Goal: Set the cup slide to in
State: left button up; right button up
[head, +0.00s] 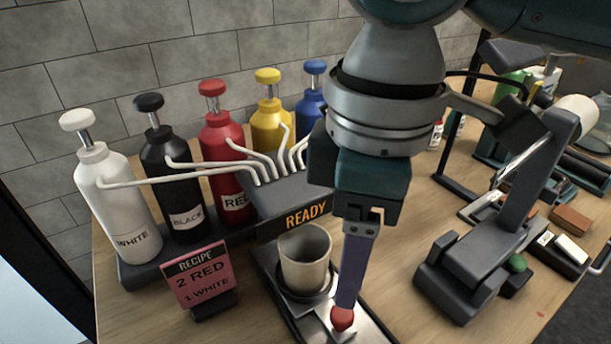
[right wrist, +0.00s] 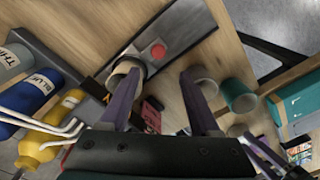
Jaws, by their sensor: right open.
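The cup slide (head: 312,310) is a low dark tray with a pale metal strip in front of the dispenser; its red knob (head: 342,319) is at the near end. A grey-beige cup (head: 305,262) stands upright on it, under the READY sign. My right gripper (head: 348,300) points down at the knob, one purple finger overlapping it in the head view. In the right wrist view its fingers (right wrist: 160,85) are apart and empty, with the knob (right wrist: 158,52) beyond the gap; contact cannot be told. Purple finger-like pieces at that view's lower right may be my left gripper (right wrist: 262,155).
The paint dispenser (head: 280,195) with several pump bottles and white tubes stands behind the cup. A pink recipe card (head: 197,275) stands left of the slide. A dark stand (head: 490,255) is on the right.

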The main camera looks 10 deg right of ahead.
aim_at(344, 311)
jog(key=s+d+t+y, duration=0.2)
jog(key=d+y, duration=0.2)
jog(key=x, duration=0.3)
jog(key=b+x, duration=0.1)
jog(key=x, duration=0.6)
jog(key=shift+d+f+b, duration=0.25)
jog(key=shift+f+b, duration=0.05)
jog(key=shift+b, duration=0.05)
grip_shut()
dwell(0.7)
jog(key=shift+w, duration=0.15)
